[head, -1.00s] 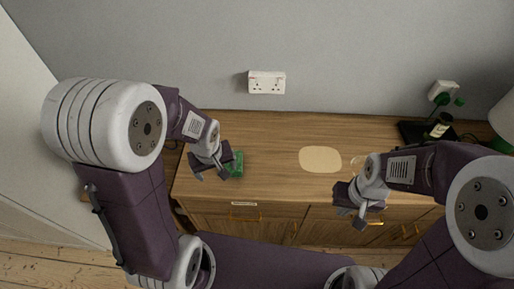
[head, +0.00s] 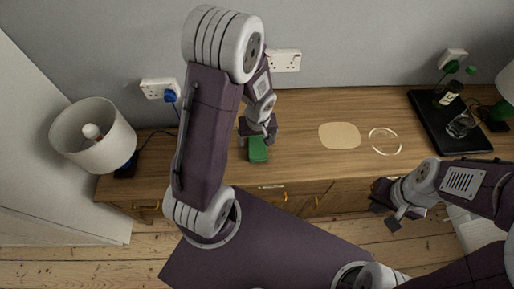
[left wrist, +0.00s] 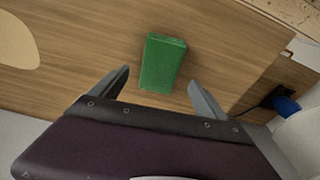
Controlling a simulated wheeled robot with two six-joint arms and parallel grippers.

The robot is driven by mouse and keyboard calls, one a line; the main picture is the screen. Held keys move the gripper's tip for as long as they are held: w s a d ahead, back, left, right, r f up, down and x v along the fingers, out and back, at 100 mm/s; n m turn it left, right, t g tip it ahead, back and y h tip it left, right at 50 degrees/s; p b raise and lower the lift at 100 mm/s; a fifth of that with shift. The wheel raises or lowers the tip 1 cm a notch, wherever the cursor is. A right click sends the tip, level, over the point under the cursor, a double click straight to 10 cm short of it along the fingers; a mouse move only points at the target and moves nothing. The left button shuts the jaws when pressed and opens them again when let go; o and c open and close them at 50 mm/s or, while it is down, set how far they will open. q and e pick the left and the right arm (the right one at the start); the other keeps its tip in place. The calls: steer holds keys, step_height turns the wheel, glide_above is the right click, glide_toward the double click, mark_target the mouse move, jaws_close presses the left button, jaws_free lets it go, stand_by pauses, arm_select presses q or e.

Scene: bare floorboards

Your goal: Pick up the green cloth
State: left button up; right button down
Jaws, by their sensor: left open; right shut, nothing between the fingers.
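The green cloth (head: 258,149) is a folded rectangle lying flat on the wooden cabinet top, near its front edge. In the left wrist view the cloth (left wrist: 163,63) lies just beyond the fingertips, roughly centred between them. My left gripper (head: 258,136) is over the cabinet by the cloth's far end. In the left wrist view the left gripper (left wrist: 157,88) is open with nothing between its fingers. My right gripper (head: 388,209) is shut and empty, in front of the cabinet at the right.
A beige mat (head: 340,136) and a pale ring (head: 385,142) lie right of the cloth. A black tray (head: 437,135) holds a bottle (head: 447,94) and a glass (head: 461,124). A white lamp (head: 95,138) stands at the left end. Wall sockets (head: 284,61) are behind.

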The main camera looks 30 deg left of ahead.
mark_target(257, 146)
arm_select(q)
step_height(257, 146, down, 5)
steer(key=shift+w+r+b, duration=0.1)
steer(key=shift+b, duration=1.1)
steer(key=shift+w+a+f, duration=0.1)
steer(key=shift+f, duration=0.1)
steer(key=shift+r, duration=0.1)
steer(key=c, duration=1.4)
step_height(257, 146, up, 4)
steer(key=p, duration=0.3)
steer(key=shift+r, duration=0.25)
steer(key=shift+c, duration=0.2)
steer(key=w+d+r, duration=0.5)
steer(key=d+r, duration=0.1)
steer(key=d, duration=0.4)
steer(key=shift+w+r, duration=0.25)
steer(key=shift+w, duration=0.1)
steer(key=shift+d, duration=0.1)
